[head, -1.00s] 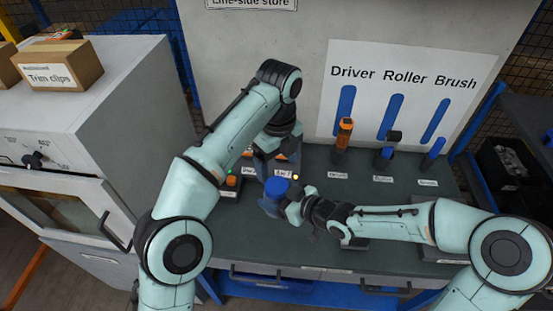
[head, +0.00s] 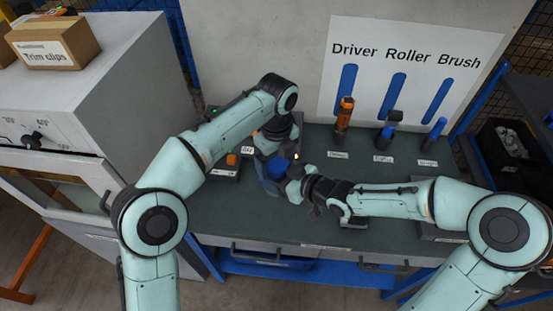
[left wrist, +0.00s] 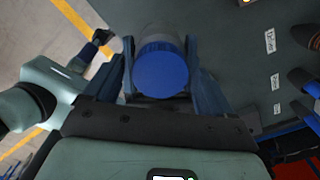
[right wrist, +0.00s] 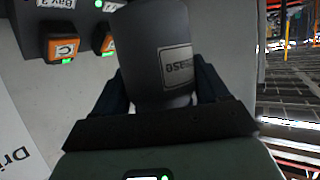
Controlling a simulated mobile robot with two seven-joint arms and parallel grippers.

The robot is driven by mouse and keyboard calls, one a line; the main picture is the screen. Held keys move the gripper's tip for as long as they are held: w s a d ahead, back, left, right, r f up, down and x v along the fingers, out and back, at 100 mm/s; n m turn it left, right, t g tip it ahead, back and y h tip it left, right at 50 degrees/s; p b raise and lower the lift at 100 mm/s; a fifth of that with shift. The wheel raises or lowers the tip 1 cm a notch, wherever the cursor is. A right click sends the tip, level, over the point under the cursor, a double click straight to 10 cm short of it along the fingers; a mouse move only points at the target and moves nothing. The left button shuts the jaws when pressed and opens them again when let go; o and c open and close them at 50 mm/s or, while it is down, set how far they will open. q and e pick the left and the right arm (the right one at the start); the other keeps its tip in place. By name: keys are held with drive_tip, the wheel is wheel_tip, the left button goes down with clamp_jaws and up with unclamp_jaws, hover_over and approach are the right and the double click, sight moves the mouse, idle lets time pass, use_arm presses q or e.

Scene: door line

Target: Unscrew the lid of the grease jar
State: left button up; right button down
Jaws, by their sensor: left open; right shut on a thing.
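The grease jar (right wrist: 155,50) has a grey body with a label that shows in the right wrist view. My left gripper (left wrist: 156,68) is open, with one finger on each side of the lid. In the head view the left arm partly hides the jar, and finger contact with the lid cannot be told.
The dark green bench (head: 240,220) has bare room at its front left. A driver (head: 344,115), a roller (head: 385,135) and a brush (head: 434,135) stand at the back right. An orange button box (head: 229,162) sits left of the jar. A grey cabinet (head: 110,90) stands at left.

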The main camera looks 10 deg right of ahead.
use_arm(q)
drive_tip(key=c, duration=1.1)
drive_tip(key=n, duration=0.4)
drive_tip(key=shift+n, duration=0.3)
drive_tip(key=n, duration=0.5)
drive_tip(key=o, duration=1.2)
